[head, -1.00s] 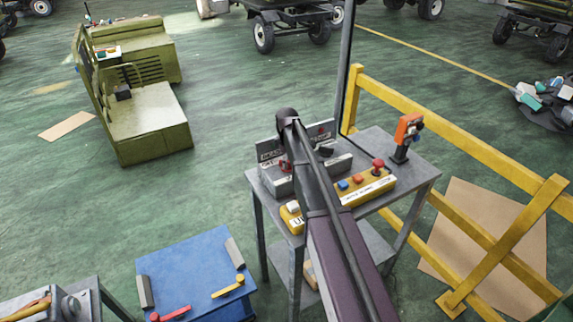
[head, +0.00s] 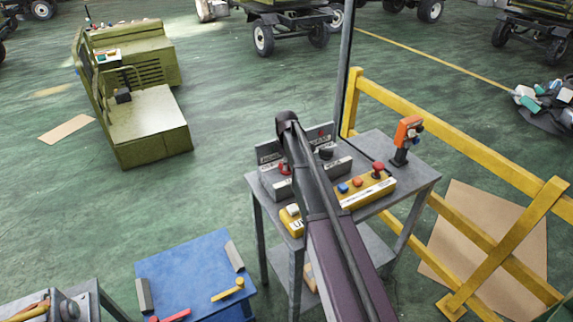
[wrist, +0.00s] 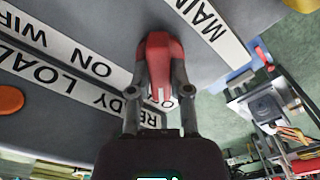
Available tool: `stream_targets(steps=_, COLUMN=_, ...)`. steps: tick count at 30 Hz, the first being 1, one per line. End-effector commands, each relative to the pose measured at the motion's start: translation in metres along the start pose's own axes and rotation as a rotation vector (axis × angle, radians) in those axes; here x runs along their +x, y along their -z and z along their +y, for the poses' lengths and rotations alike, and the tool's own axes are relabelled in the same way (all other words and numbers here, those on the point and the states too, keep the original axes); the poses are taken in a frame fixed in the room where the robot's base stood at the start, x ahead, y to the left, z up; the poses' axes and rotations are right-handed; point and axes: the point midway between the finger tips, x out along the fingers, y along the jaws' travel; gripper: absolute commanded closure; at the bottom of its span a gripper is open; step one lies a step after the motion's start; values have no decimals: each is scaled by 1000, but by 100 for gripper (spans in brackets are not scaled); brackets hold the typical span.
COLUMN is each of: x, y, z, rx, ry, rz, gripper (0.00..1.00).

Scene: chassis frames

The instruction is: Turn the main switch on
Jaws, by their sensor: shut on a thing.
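The main switch's red handle (wrist: 158,48) is between the two fingers of my gripper (wrist: 160,78) in the wrist view, and the fingers are shut on it. A white label reading "MAIN" (wrist: 207,28) is beside it on the grey panel. In the head view, the red handle (head: 285,168) shows small on a grey switch box on the metal table (head: 419,176). My arm crosses in front of the table and hides part of the boxes. The handle's exact angle is hard to tell.
A yellow button box (head: 367,189) and an orange control (head: 407,130) share the table. A yellow railing (head: 420,112) runs behind and to the right. A blue panel (head: 190,272) is at lower left. Green floor is open between the table and the green machine (head: 150,125).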

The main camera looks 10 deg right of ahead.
Motion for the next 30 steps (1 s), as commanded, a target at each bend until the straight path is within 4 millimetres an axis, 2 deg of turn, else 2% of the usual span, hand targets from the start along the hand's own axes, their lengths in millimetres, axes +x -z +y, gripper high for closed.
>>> stream_targets(steps=11, x=0, y=-1, z=-1, rx=189, ry=1, rz=-2, gripper=100)
stream_targets(steps=30, x=0, y=-2, z=-1, rx=779, ry=1, rz=-4, gripper=100)
